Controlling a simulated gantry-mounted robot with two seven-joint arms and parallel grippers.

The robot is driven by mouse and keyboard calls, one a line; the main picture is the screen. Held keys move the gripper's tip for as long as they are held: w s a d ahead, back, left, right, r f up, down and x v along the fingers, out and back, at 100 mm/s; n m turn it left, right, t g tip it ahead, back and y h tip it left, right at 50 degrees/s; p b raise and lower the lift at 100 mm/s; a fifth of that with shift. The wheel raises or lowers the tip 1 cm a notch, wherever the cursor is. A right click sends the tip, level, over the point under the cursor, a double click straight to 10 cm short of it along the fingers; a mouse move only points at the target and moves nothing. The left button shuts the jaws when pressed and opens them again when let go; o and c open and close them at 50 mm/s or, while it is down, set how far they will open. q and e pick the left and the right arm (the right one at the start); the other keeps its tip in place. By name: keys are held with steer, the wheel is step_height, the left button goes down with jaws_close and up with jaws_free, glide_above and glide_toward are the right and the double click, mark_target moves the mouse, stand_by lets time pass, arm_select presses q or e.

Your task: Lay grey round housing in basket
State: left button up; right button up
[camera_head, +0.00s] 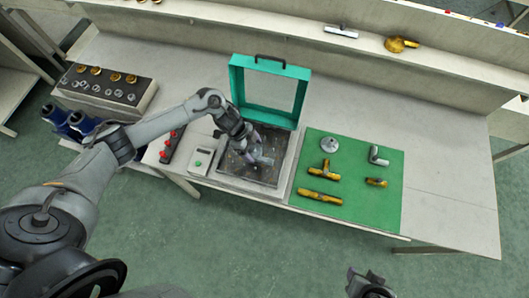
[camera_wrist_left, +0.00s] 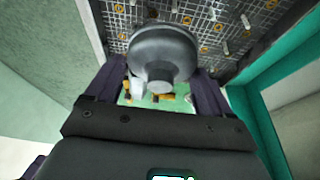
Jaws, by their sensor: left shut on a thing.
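My left gripper (camera_head: 256,152) is shut on a grey round housing (camera_wrist_left: 162,55), which shows between the two dark fingers in the left wrist view. In the head view the housing (camera_head: 266,158) is partly hidden by the gripper. Both are over the basket (camera_head: 242,180), a shallow tray with a dark perforated floor and a raised teal frame lid (camera_head: 305,95) behind it. I cannot tell whether the housing touches the floor. My right gripper (camera_head: 370,284) shows only in part at the bottom edge, away from the table; its jaw opening is unclear.
A green mat (camera_head: 390,208) right of the basket holds a grey round flanged part (camera_head: 329,144), a silver elbow (camera_head: 378,155) and several brass fittings. A small box with a green button (camera_head: 201,161) stands left. A rack (camera_head: 140,104) of parts is farther left.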

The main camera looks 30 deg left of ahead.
arm_select(q)
steer(key=shift+a+r, duration=0.25)
steer(key=shift+a, duration=0.35)
steer(key=shift+a+r, duration=0.2)
steer(key=shift+a, duration=0.55)
steer(key=shift+f, duration=0.45)
steer(key=shift+f+b, duration=1.25)
steer(key=shift+b, duration=0.3)
steer(key=shift+f, duration=0.25)
